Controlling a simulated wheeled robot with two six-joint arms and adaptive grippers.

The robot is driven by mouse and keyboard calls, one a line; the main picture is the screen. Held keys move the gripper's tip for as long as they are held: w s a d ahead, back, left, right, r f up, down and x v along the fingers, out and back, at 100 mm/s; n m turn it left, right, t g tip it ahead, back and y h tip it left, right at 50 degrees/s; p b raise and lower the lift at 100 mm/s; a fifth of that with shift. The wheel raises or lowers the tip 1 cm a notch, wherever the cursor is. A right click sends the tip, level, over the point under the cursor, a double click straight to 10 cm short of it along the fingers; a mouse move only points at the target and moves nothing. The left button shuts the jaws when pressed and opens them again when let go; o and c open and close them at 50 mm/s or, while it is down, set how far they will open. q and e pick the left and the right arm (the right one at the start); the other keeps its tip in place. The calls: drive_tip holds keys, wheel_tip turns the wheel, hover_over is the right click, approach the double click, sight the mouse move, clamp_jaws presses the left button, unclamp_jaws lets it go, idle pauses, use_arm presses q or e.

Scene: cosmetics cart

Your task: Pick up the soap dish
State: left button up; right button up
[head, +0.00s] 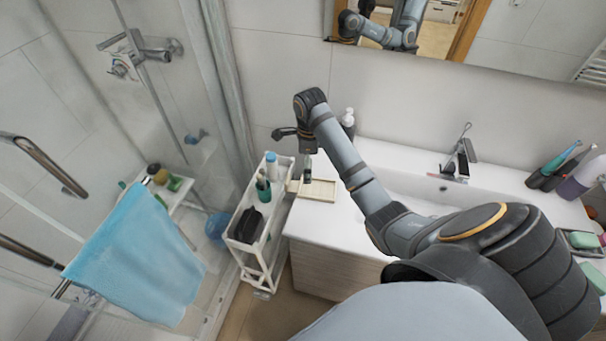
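A shallow cream rectangular dish (322,190) lies at the left end of the white washbasin counter, by its edge. A small tray with a green soap (583,240) stands at the far right edge of the view. I cannot tell for certain which of these is the soap dish. My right gripper (306,178) points down at the left end of the cream dish. It looks small and dark, and I cannot tell whether its fingers are open or touch the dish. My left gripper is not in view.
A narrow white cart (236,243) with bottles and a black item stands left of the counter. A dark pump bottle (348,122) stands behind my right forearm. The basin with its tap (459,158) lies to the right. A blue towel (139,256) hangs at left.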

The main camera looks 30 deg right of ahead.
drive_tip(key=w+m, duration=0.1)
drive_tip(key=b, duration=0.5)
hover_over(308, 188)
drive_tip(key=f, duration=0.4)
drive_tip(key=shift+w+d+f, duration=0.1)
drive_tip(key=shift+w+d, duration=0.05)
drive_tip(key=shift+d, duration=0.05)
drive_tip(key=shift+w+f+b, duration=0.15)
drive_tip(key=shift+f+b, duration=0.05)
drive_tip(key=shift+b, duration=0.1)
drive_tip(key=shift+r, duration=0.1)
drive_tip(key=f+b, duration=0.2)
drive_tip(key=f, duration=0.1)
drive_tip(key=f+b, duration=0.2)
drive_tip(key=shift+s+a, duration=0.15)
drive_tip(key=shift+s, duration=0.15)
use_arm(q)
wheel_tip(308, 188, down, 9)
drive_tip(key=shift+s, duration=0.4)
